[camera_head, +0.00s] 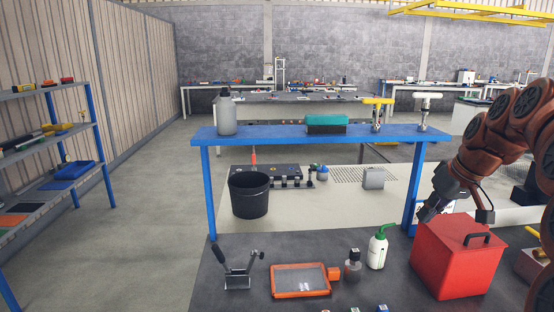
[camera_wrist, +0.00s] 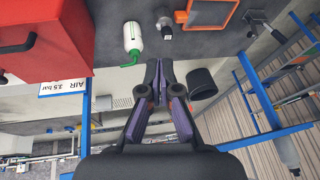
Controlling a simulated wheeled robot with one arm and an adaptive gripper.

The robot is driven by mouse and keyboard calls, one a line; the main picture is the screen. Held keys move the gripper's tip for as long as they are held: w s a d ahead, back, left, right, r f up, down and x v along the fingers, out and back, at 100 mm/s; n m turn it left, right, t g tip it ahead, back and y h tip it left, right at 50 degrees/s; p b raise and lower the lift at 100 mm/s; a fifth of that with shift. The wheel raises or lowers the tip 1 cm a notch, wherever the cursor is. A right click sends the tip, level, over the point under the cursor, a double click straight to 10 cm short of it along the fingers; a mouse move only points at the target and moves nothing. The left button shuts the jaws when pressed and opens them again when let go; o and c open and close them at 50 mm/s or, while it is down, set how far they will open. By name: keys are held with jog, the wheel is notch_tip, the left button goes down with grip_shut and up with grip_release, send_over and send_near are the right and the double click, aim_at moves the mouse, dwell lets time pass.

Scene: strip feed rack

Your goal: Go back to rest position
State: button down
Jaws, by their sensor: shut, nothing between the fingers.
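My gripper (camera_head: 432,208) hangs at the right of the head view, beside the upper left of a red box (camera_head: 455,258) with a black handle. In the wrist view its two purple fingers (camera_wrist: 158,68) are close together with nothing between them. The red box also shows at the upper left of the wrist view (camera_wrist: 40,40). The gripper is above the dark bench and appears apart from the box, though the exact gap cannot be told.
A white bottle with green spout (camera_head: 378,248), small jar (camera_head: 353,266), orange-framed tray (camera_head: 300,281) and metal clamp stand (camera_head: 238,277) are on the dark bench. A blue shelf (camera_head: 270,134) spans behind; a black bin (camera_head: 249,196) stands beneath. Left aisle floor is clear.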

jog(key=s+a+f+g+p, duration=0.1)
jog(key=s+a+f+g, duration=0.15)
jog(key=s+a, duration=0.45)
jog(key=s+a+f+g+p, duration=0.1)
jog(key=s+a+f, duration=0.4)
jog(key=a, duration=0.4)
jog(key=s+a+f+g, duration=0.1)
jog(key=s+f, duration=0.1)
jog(key=s, duration=0.4)
jog(key=s+a+f+h, duration=0.1)
jog(key=s+a+f, duration=0.1)
jog(key=s, duration=0.5)
jog(key=s+a+f+g+h+p, duration=0.1)
jog(key=s+f, duration=0.2)
jog(key=s, duration=0.4)
jog(key=shift+a+f+m+g, duration=0.15)
jog(key=shift+f+m+g, duration=0.1)
jog(key=shift+m+g, duration=0.15)
